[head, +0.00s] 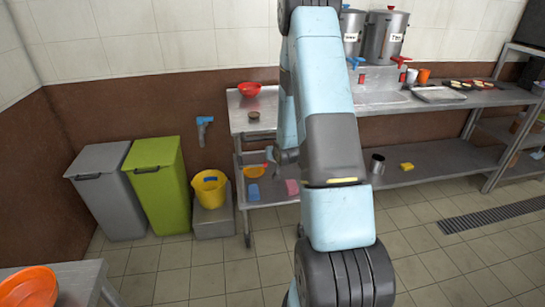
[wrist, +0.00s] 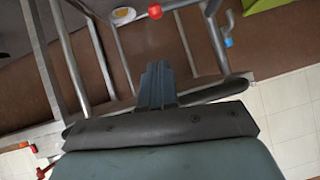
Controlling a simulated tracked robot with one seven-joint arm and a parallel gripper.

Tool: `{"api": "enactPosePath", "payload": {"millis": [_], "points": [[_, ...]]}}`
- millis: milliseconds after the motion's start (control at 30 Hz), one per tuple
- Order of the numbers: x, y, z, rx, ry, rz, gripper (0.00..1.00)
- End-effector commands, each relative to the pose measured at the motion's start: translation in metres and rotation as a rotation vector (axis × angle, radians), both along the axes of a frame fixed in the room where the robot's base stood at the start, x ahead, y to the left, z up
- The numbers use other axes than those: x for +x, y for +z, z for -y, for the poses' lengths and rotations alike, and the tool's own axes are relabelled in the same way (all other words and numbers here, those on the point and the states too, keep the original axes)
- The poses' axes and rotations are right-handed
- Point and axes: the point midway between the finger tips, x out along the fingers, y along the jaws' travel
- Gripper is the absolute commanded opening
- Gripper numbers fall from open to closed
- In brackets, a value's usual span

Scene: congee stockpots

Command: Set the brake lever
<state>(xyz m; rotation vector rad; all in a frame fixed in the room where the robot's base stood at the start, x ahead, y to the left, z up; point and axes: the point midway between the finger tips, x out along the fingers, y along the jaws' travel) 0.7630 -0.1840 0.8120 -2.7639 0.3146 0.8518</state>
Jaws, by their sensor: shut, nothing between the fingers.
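A red ball knob on a grey rod, which looks like the brake lever (wrist: 155,12), shows at the top of the wrist view beside the cart's metal frame. I cannot pick the lever out clearly in the head view. The steel cart (head: 252,122) stands against the wall, partly hidden behind my arm. My gripper (wrist: 158,66) is shut and empty, pointing toward the cart frame, with a visible gap to the red knob. In the head view it is mostly hidden by my arm beside the cart.
A blue wall tap (head: 204,122) is left of the cart; its blue part shows in the wrist view (wrist: 228,42). A yellow bucket (head: 209,187), green bin (head: 156,170) and grey bin (head: 106,190) stand further left. A red bowl (head: 249,88) sits on the cart. Open tiled floor lies in front.

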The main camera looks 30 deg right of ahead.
Motion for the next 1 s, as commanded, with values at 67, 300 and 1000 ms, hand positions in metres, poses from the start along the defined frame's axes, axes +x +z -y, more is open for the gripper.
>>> {"api": "enactPosePath", "payload": {"millis": [67,300,1000], "points": [[0.012,-0.009,0.002,0.001,0.001,-0.001,0.00],[0.046,-0.033,0.007,0.000,0.002,-0.001,0.00],[0.065,-0.080,0.005,0.000,0.000,-0.001,0.00]]}}
